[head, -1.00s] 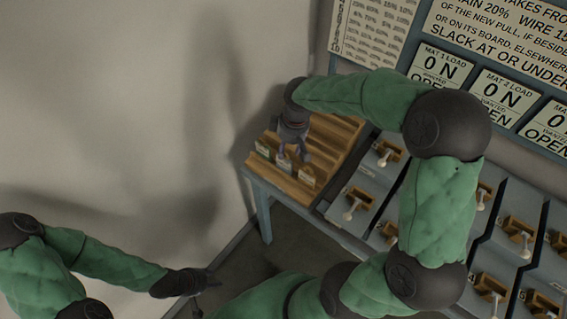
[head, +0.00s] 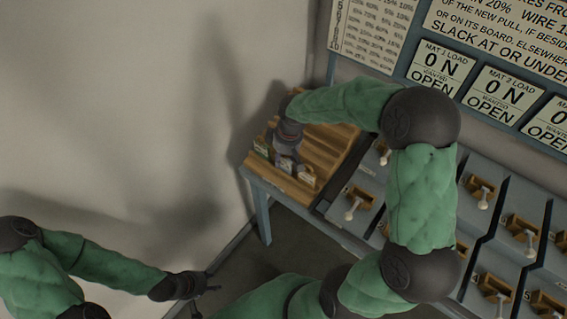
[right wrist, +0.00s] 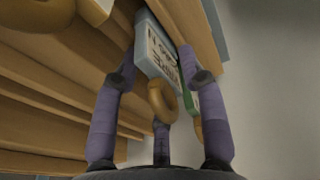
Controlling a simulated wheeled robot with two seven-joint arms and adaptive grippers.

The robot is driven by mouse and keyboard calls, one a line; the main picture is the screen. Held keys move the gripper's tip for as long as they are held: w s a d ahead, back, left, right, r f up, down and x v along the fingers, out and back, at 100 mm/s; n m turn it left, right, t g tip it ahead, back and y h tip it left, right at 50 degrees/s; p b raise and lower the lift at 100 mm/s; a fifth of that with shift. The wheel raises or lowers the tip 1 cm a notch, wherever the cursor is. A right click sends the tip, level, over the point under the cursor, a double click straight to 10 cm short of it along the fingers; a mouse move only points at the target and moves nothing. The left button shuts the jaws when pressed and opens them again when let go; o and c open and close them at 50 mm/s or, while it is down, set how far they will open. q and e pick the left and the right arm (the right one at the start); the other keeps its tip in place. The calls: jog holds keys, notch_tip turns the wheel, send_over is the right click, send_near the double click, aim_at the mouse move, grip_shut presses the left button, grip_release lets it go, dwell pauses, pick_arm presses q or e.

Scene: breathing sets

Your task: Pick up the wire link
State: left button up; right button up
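The link between my right fingers, a light blue-grey block with a white lettered label (right wrist: 161,56) and a tan ring (right wrist: 162,101), stands in the wooden rack (head: 325,140); its lettering is upside down and hard to read. My right gripper (head: 285,166) is low over the rack's front row of labelled links. In the right wrist view its fingers (right wrist: 157,62) lie on both sides of this link, very close to its edges; firm contact cannot be told. A green-edged link (right wrist: 191,100) is just beside it, partly hidden by the right finger. My left gripper (head: 205,297) is open and empty at the lower left.
Another labelled link (head: 307,175) stands right of my right gripper in the front row. The rack sits on a grey-blue table (head: 262,183) against a plain wall (head: 120,120). Grey units with white-knobbed handles (head: 355,202) stand to the right. Signs (head: 445,68) hang behind.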

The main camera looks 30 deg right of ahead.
grip_shut()
jog(key=shift+r, duration=0.1)
